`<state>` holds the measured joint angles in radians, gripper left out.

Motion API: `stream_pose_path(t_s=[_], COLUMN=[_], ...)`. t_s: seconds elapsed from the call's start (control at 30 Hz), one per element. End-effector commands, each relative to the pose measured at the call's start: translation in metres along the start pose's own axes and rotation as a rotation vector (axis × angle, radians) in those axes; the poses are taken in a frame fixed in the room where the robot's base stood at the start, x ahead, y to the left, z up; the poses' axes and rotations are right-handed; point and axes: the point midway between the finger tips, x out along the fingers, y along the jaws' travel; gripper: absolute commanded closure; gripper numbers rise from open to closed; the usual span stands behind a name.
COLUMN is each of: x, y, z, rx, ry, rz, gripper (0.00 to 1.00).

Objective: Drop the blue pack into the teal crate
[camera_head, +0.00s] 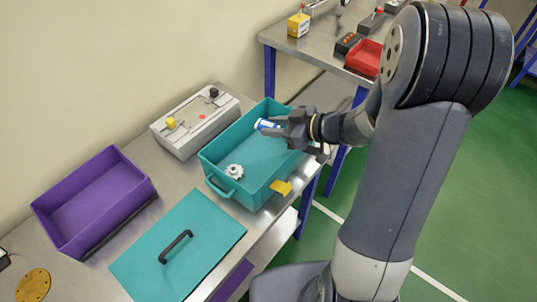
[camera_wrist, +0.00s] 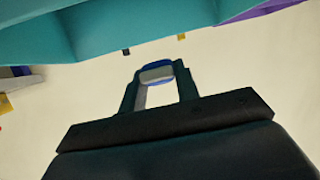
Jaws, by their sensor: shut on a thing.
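The teal crate (camera_head: 214,181) is open on the metal table, with a white gear-like part (camera_head: 234,171) inside. My gripper (camera_head: 277,124) is shut on the blue pack (camera_head: 264,124), a small blue and white piece. In the head view the pack overlaps the right part of the crate's opening; its exact height is hard to tell. In the wrist view the pack (camera_wrist: 155,72) sits between the two fingertips (camera_wrist: 158,80), and teal walls (camera_wrist: 100,30) show along the top.
A teal lid with a black handle (camera_head: 176,246) lies flat in front of the crate. An open purple crate (camera_head: 93,203) stands left. A grey box with a yellow knob (camera_head: 195,122) is behind.

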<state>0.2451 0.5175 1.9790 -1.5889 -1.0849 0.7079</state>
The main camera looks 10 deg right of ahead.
Motion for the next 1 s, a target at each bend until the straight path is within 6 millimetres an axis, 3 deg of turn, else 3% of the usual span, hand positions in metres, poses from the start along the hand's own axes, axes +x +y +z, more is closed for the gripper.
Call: stream_pose_path(t_s=[0.03, 0.3, 0.73, 0.77, 1.0], x=[0.004, 0.014, 0.015, 0.015, 0.015], y=[0.000, 0.000, 0.000, 0.000, 0.000], z=[0.011, 0.033, 0.036, 0.036, 0.036], rx=[-0.001, 0.000, 0.000, 0.000, 0.000], ry=[0.000, 0.000, 0.000, 0.000, 0.000], rz=[0.000, 0.000, 0.000, 0.000, 0.000], gripper=[0.91, 0.91, 0.91, 0.68, 0.49])
